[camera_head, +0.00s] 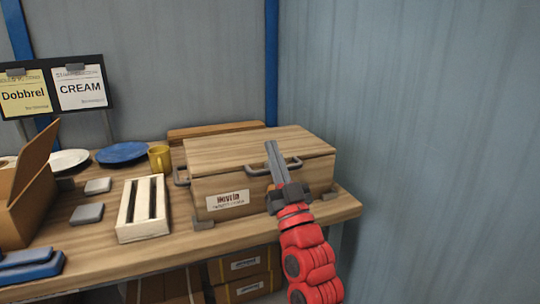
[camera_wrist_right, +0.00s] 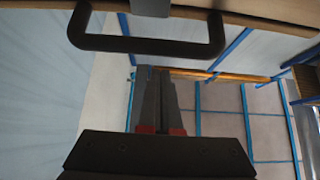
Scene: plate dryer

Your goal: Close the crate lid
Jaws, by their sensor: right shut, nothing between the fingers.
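The wooden crate (camera_head: 245,184) stands at the right end of the workbench, with a white label on its front. Its lid (camera_head: 225,148) lies flat over the box, and I see no clear gap under it. A dark handle (camera_head: 292,163) is on the front of the crate near the lid edge; a handle also shows at the top of the right wrist view (camera_wrist_right: 145,43). My right gripper (camera_head: 271,146) is shut and empty, pointing up in front of the handle and hiding part of it. In the wrist view its fingers (camera_wrist_right: 156,80) are just below the handle, apparently apart from it. My left gripper is out of view.
A white slotted rack (camera_head: 128,228), grey blocks (camera_head: 87,213), a yellow mug (camera_head: 160,159) and a blue plate (camera_head: 122,152) are left of the crate. An open cardboard box (camera_head: 32,205) stands at far left. A wall is close on the right.

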